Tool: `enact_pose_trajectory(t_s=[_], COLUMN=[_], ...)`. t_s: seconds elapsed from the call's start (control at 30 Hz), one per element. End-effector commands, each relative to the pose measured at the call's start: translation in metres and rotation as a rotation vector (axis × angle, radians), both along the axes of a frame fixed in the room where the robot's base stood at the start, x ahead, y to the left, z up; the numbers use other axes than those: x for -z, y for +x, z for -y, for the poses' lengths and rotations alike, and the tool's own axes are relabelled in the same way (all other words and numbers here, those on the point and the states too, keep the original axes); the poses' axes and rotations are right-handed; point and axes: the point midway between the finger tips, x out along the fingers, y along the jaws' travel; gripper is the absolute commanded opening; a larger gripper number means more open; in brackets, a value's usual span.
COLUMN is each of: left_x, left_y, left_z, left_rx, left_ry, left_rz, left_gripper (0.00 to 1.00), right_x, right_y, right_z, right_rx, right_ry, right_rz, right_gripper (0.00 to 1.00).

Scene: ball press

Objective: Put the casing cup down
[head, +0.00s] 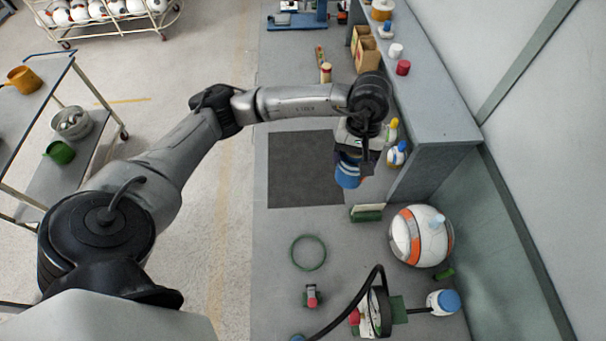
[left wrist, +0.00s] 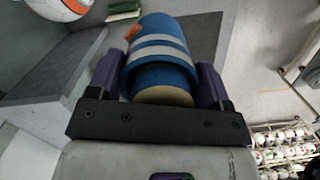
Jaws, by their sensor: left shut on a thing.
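The casing cup (head: 347,176) is blue and hangs under my left gripper (head: 354,158), over the right edge of the dark mat (head: 300,180). In the left wrist view the cup (left wrist: 165,50) shows pale grey stripes, a small orange patch and a tan round end. The two purple fingers of the left gripper (left wrist: 160,80) are closed on its two sides. Its height above the surface is hard to tell. My right gripper is not in view.
A white and orange ball (head: 421,236) stands to the lower right. A green ring (head: 309,253) lies below the mat. A grey shelf (head: 440,115) runs along the right, with bottles (head: 396,153) near it. The mat's left part is clear.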

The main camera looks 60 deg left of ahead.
Motion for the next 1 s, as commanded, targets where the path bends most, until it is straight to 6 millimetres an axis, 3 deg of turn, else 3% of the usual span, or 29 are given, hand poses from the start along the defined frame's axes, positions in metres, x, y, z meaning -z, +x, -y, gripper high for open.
enact_pose_trajectory(t_s=[0.03, 0.5, 0.7, 1.0], left_x=[0.031, 0.178, 0.220, 0.247], left_y=[0.003, 0.015, 0.012, 0.008], left_z=[-0.011, -0.119, -0.157, -0.186], left_rx=[-0.062, -0.628, -0.804, -0.930], left_ry=[0.000, 0.001, 0.001, 0.000], left_rz=[-0.004, -0.002, -0.001, -0.001], left_gripper=[0.35, 0.35, 0.35, 0.35], right_x=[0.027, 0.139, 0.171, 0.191], right_y=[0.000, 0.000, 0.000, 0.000], right_z=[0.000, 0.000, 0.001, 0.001], right_rx=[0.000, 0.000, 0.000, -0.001], right_ry=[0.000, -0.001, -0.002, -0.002], right_rz=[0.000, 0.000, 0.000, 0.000], right_gripper=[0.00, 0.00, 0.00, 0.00])
